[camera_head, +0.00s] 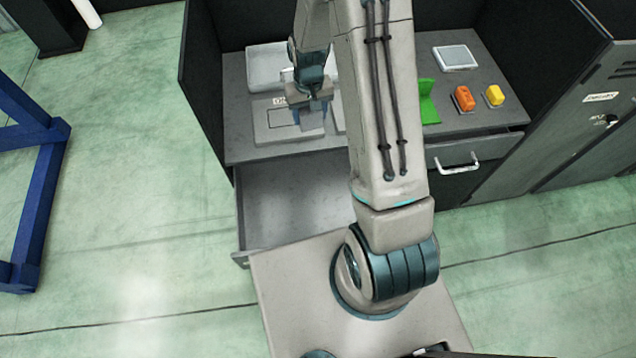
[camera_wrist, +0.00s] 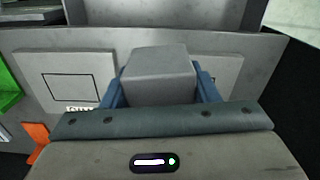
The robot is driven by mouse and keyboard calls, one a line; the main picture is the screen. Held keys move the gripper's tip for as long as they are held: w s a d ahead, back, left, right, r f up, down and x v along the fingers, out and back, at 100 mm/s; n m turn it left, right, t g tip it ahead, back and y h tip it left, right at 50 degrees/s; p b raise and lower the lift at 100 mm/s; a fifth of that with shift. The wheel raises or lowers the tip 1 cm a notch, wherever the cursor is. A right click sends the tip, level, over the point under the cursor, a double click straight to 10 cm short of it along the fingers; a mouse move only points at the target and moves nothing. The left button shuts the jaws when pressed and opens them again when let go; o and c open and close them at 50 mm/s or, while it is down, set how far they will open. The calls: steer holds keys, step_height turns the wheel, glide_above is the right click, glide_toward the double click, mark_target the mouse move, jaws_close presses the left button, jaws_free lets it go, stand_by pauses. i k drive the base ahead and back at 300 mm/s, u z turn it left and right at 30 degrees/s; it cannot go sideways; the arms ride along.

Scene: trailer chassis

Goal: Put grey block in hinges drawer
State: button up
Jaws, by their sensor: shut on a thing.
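My gripper (camera_head: 308,112) is above the left part of the grey worktop (camera_head: 245,148). In the wrist view its blue fingers are shut on the grey block (camera_wrist: 159,73), one on each side. In the head view the block cannot be told apart under the gripper. An open, empty-looking drawer (camera_head: 290,195) sticks out below the worktop, partly hidden by my arm. I cannot read a hinges label on it.
A green bracket (camera_head: 428,103), an orange block (camera_head: 463,98) and a yellow block (camera_head: 494,95) stand on the right of the worktop. Dark panels flank the worktop. A blue frame (camera_head: 38,180) stands at far left.

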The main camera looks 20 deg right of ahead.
mark_target(315, 213)
steer(key=z, duration=0.85)
steer(key=k, duration=0.85)
steer(key=u, duration=0.55)
steer(key=i, duration=0.5)
steer(key=u, duration=0.05)
